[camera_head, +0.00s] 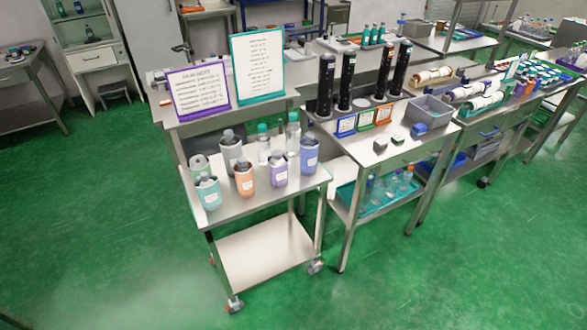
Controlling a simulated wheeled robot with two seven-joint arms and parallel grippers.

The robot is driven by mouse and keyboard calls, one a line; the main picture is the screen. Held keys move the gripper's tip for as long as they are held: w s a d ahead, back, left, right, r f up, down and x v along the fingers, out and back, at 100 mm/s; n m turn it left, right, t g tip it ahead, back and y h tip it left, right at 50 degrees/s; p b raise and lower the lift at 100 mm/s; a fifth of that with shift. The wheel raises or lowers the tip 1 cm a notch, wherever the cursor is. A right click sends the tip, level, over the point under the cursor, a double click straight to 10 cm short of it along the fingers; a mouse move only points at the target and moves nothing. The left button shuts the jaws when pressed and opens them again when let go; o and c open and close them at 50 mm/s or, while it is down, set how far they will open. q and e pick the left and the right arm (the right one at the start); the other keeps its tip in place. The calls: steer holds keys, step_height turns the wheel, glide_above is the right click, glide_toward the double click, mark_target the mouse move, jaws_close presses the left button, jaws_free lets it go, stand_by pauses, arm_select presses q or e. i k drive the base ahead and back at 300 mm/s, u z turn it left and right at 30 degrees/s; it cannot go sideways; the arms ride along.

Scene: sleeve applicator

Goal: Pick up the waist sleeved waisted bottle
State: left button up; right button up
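Several bottles stand on the top of the steel trolley (262,196). Sleeved ones in front are teal (208,193), orange (244,181), purple (279,174) and grey-blue (309,157), each with a small white label. Behind them stand a pale green one (200,166), a taller grey one (231,150) and clear bottles with teal caps (263,150), (293,136). At this size I cannot tell which one is the waisted bottle. Neither of my grippers is in view.
A purple-framed sign (198,90) and a teal-framed sign (258,65) stand behind the trolley. Black columns (327,84) and a grey bin (429,112) stand on the bench to its right. The green floor (430,275) in front is clear.

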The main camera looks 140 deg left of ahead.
mark_target(308, 144)
steer(key=u, duration=4.75)
